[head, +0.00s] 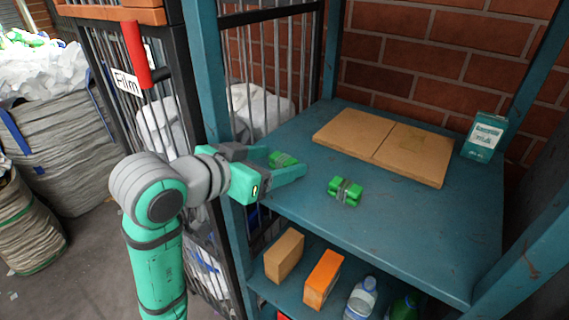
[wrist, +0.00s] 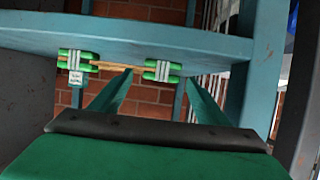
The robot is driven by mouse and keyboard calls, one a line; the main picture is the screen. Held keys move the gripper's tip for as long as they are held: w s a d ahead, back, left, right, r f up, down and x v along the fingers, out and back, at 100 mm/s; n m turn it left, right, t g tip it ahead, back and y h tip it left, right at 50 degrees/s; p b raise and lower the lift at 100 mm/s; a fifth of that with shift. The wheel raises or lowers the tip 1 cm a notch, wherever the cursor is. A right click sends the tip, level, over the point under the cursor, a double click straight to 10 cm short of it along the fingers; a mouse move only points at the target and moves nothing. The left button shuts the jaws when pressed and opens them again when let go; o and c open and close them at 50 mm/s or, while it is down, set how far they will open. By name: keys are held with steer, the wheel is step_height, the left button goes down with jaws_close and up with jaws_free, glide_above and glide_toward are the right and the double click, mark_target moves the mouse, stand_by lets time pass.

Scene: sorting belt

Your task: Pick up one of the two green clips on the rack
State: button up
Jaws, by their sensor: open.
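Two green clips with grey middles lie on the teal rack's top shelf (head: 400,215). One clip (head: 283,159) is at the shelf's left end, partly hidden behind a finger of my gripper (head: 286,163). The other clip (head: 345,190) lies to its right, near the front edge, clear of the gripper. My gripper is open and empty at the left end of the shelf. In the wrist view, which looks upside down, the nearer clip (wrist: 163,70) shows between the fingertips (wrist: 160,77). The other clip (wrist: 78,60) is to the left. I cannot tell whether the fingers touch the nearer clip.
Flat cardboard (head: 378,146) lies at the back of the shelf, with a teal tin (head: 484,138) at the right. A rack post (head: 207,75) stands close to my arm. The lower shelf holds a tan box (head: 284,255), an orange box (head: 323,279) and bottles (head: 361,298).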

steer(key=shift+x, duration=1.2)
steer(key=c, duration=1.1)
steer(key=shift+r, duration=0.15)
